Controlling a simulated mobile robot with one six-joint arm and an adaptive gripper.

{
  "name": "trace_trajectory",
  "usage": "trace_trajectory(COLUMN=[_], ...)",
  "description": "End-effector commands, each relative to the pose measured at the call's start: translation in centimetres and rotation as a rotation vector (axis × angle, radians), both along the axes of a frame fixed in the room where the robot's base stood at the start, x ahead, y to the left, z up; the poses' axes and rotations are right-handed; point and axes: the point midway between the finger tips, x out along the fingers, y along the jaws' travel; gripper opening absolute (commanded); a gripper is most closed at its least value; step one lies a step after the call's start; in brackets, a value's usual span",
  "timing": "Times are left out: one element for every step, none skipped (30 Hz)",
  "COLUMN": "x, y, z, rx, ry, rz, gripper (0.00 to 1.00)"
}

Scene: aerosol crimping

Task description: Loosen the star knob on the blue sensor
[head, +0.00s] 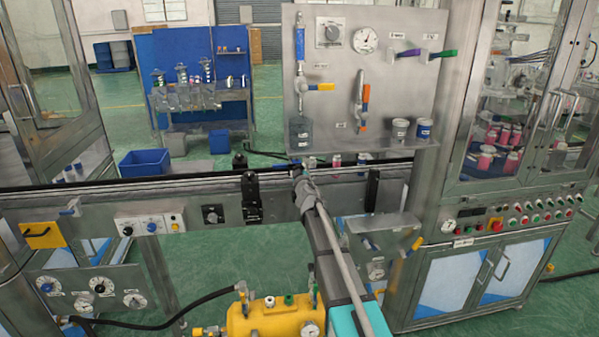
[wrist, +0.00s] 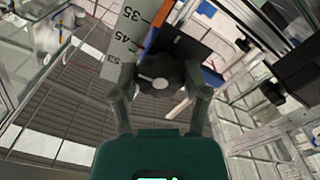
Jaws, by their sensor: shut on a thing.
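In the wrist view a dark round knob (wrist: 162,72) with a pale centre sits between the two fingers of my gripper (wrist: 161,80). The fingers are closed on its sides. The knob's star outline is not clear from here. A blue part (wrist: 212,78) shows just right of the right finger; I cannot tell whether it is the sensor body. In the head view my gripper (head: 299,173) is at the conveyor's near edge, below the gauge panel. My own arm hides the knob and most of what is around it there.
A scale with numbers (wrist: 128,30) and an orange strip (wrist: 157,38) stand behind the knob. Another black knob (wrist: 273,92) is to the right. In the head view, a black bracket (head: 251,196) is left of my gripper and a yellow tank (head: 272,318) is below.

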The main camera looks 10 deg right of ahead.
Motion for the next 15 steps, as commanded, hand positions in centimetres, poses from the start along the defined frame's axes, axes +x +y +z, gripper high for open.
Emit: trace_trajectory(x=[0.07, 0.07, 0.07, 0.07, 0.07, 0.07, 0.08, 0.08, 0.08, 0.08, 0.08, 0.08, 0.08, 0.08, 0.08], y=[-0.01, -0.01, 0.00, 0.01, 0.00, 0.01, 0.01, 0.01, 0.01, 0.02, 0.02, 0.02, 0.02, 0.02, 0.02], z=[0.01, 0.01, 0.01, 0.01, 0.01, 0.01, 0.01, 0.02, 0.02, 0.01, 0.01, 0.01, 0.01, 0.01, 0.01], rx=[-0.009, -0.013, -0.017, -0.019, -0.021, -0.022, -0.022, -0.022, -0.022, -0.022, -0.022, -0.022, -0.021, -0.021, -0.021], ry=[0.000, 0.000, 0.000, 0.000, 0.000, 0.000, 0.000, 0.000, 0.000, 0.000, 0.000, 0.000, 0.000, 0.000, 0.000], rz=[0.000, 0.000, 0.000, 0.000, 0.000, 0.000, 0.000, 0.000, 0.000, 0.000, 0.000, 0.000, 0.000, 0.000, 0.000], gripper=[0.11, 0.11, 0.11, 0.11, 0.11, 0.11, 0.11, 0.11, 0.11, 0.11, 0.11, 0.11, 0.11, 0.11, 0.62])
